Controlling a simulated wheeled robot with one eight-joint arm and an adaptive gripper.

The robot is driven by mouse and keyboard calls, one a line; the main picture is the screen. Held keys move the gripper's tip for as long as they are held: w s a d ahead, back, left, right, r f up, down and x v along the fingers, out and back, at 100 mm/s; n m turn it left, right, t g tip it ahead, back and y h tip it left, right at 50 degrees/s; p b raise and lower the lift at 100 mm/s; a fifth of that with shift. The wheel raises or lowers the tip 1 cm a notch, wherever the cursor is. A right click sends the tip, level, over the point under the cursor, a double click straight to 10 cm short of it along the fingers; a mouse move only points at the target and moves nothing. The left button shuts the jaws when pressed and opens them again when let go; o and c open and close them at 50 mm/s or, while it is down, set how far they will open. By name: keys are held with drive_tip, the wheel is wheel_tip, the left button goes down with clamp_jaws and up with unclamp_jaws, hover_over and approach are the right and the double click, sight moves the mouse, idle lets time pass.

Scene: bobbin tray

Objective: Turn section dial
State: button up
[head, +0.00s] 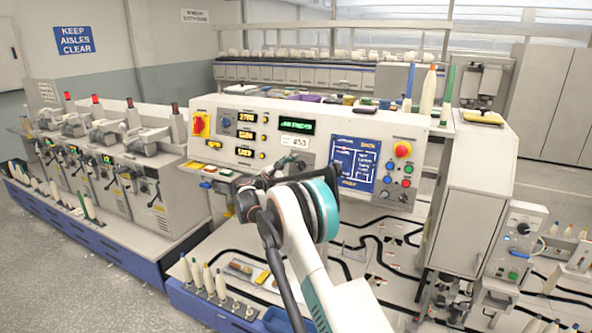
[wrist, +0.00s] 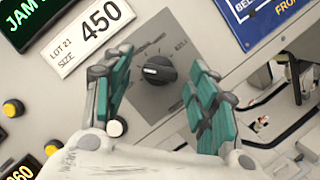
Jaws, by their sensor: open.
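The section dial (wrist: 157,71) is a round black knob with a white pointer mark on a grey plate with printed marks around it, in the wrist view. The pointer lies toward the left in that view. My gripper (wrist: 160,92) is open, with one green-padded finger on each side of the dial and clear gaps between. It appears apart from the knob. In the head view my arm reaches up to the control panel (head: 225,105), and my wrist hides the dial and most of the gripper there.
A white label reading 450 (wrist: 92,32) is beside the dial plate. A blue screen (head: 355,163) and a red knob (head: 402,149) are to the right on the panel. Bobbins (head: 208,279) stand in front below.

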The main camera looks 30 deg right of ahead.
drive_tip(key=shift+w+d, duration=0.15)
drive_tip(key=shift+d, duration=0.1)
drive_tip(key=c, duration=1.1)
drive_tip(key=shift+o, duration=0.2)
drive_tip(key=m, duration=0.2)
drive_tip(key=m+g, duration=0.1)
drive_tip(key=m, duration=0.1)
drive_tip(key=shift+r+g, duration=0.15)
drive_tip(key=shift+g, duration=0.15)
drive_tip(key=shift+m+g+y+p, duration=0.5)
drive_tip(key=shift+m+y, duration=0.4)
drive_tip(key=shift+m, duration=1.3)
